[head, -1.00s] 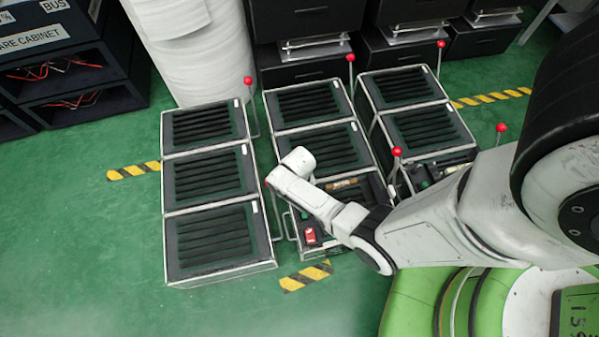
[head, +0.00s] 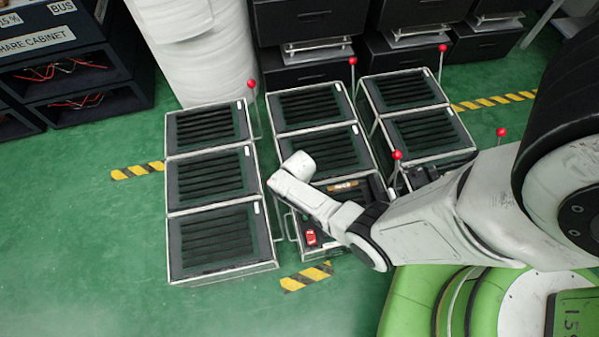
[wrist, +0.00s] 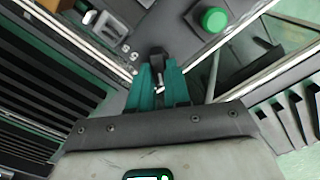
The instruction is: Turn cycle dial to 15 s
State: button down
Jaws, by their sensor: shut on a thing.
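My gripper (wrist: 160,84) shows in the wrist view with teal fingers shut on a dark knob, which I take to be the cycle dial (wrist: 157,56). The dial stands on a dark panel, and much of it is hidden between the fingers. A small white mark shows between the fingers just below the knob. In the head view my own arm hides the gripper and the dial.
A green button (wrist: 214,20) sits on the panel right of the dial. A red switch (head: 311,237) is on the middle unit's near end. Slatted units (head: 218,240) stand either side, with red-tipped levers (head: 397,156) rising between them. Open green floor lies at left.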

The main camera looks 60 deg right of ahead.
jog(key=shift+s+n, duration=0.1)
jog(key=shift+n, duration=0.5)
jog(key=c, duration=1.1)
grip_release()
notch_tip(320, 180, up, 11)
jog(key=p, duration=0.6)
jog(key=shift+f, duration=0.1)
